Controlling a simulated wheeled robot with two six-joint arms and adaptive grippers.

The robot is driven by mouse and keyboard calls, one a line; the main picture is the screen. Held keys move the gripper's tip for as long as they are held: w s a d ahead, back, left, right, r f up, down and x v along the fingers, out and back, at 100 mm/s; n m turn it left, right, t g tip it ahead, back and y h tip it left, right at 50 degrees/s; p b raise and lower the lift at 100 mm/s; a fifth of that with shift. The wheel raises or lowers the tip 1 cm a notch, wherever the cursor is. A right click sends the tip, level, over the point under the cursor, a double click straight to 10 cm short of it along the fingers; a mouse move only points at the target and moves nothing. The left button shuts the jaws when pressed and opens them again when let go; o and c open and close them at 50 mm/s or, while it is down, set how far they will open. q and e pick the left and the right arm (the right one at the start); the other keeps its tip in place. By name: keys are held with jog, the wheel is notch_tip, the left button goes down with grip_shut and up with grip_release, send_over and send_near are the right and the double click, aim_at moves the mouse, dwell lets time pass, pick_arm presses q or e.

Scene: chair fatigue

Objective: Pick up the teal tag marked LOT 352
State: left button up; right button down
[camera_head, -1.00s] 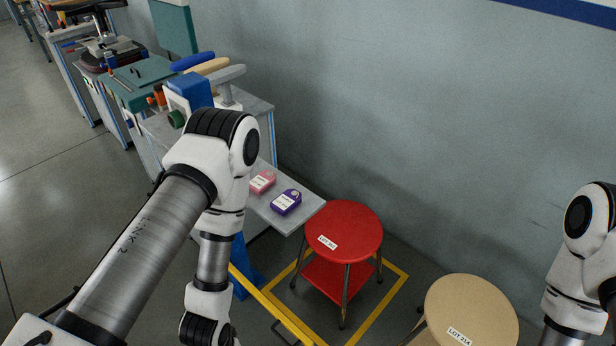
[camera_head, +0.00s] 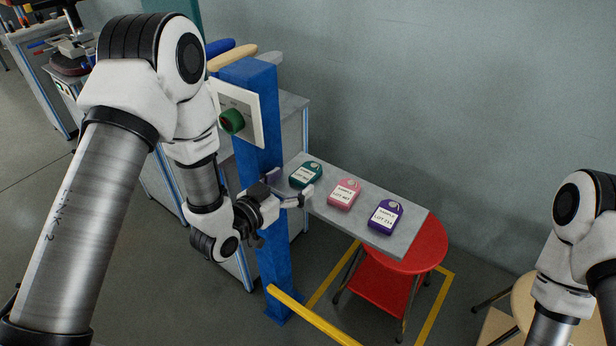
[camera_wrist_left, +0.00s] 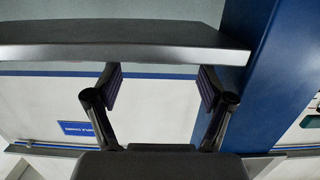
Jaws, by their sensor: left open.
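The teal tag (camera_head: 306,173) lies on the left end of a grey shelf (camera_head: 405,243) in the head view. Its white label is too small to read surely. A pink tag (camera_head: 344,193) and a purple tag (camera_head: 385,216) lie to its right in a row. My left gripper (camera_head: 289,187) is open and empty at the shelf's near edge, close to the teal tag and apart from it. In the left wrist view my open fingers (camera_wrist_left: 160,82) point at the shelf's edge (camera_wrist_left: 120,53); no tag shows there. My right gripper is out of view.
A blue post (camera_head: 268,130) with a panel and green knob (camera_head: 232,121) stands close beside my left gripper. A red stool (camera_head: 425,248) is under the shelf's right end. A yellow rail (camera_head: 312,317) runs low in front. A beige stool stands at right.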

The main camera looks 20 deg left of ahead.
aim_at(309, 170)
pick_arm(q)
jog(key=x, duration=0.4)
jog(key=shift+w, duration=0.1)
jog(key=c, duration=1.2)
